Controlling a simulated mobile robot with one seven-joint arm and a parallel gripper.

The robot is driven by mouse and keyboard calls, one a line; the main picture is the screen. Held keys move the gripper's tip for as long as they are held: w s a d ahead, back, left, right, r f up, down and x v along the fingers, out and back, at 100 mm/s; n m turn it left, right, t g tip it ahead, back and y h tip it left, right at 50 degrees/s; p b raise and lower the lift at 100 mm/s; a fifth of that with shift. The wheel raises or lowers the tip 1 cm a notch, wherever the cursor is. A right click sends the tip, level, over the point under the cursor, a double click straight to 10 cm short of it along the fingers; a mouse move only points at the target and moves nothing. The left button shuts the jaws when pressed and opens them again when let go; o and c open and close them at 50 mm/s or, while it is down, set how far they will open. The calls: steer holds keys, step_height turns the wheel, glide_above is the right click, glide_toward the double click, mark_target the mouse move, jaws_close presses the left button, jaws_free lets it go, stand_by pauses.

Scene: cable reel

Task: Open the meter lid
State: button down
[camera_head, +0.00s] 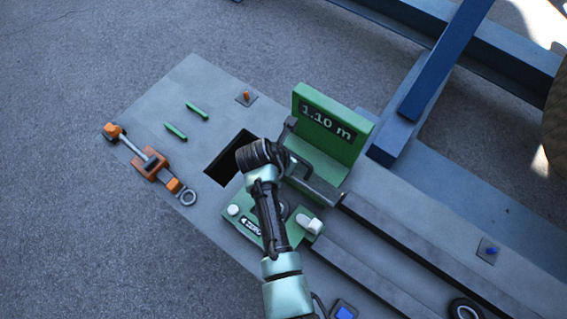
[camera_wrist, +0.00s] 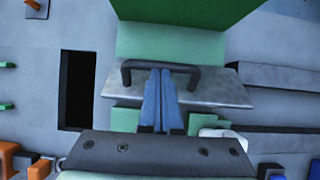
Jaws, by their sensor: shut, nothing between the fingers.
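The green meter (camera_head: 318,125) has an upright panel reading "1.10 m". A grey metal plate (camera_head: 322,190), which looks like the meter lid, lies in front of the panel and is partly covered by my arm. In the wrist view the plate (camera_wrist: 215,88) carries a dark bar handle (camera_wrist: 190,67). My gripper (camera_wrist: 160,72) is shut and empty, its blue fingers over the plate with the tips at the middle of the handle. I cannot tell whether they touch it. The fingers are not clear in the head view.
A dark rectangular opening (camera_head: 228,158) lies left of the meter. An orange clamp (camera_head: 153,165) and two green bars (camera_head: 176,131) are further left. A green base with a white knob (camera_head: 233,210) is beside my arm. Dark rails (camera_head: 400,245) run right. A blue beam (camera_head: 440,65) stands behind.

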steer(key=shift+w+d+r+g+y, duration=0.15)
steer(key=shift+w+d+g+y, duration=0.25)
steer(key=shift+w+g, duration=0.15)
steer(key=shift+w+d+r+g+y, duration=0.15)
steer(key=shift+w+d+g+y, duration=0.2)
steer(key=shift+w+g, duration=0.2)
steer(key=shift+w+d, duration=0.35)
steer(key=shift+w, duration=0.05)
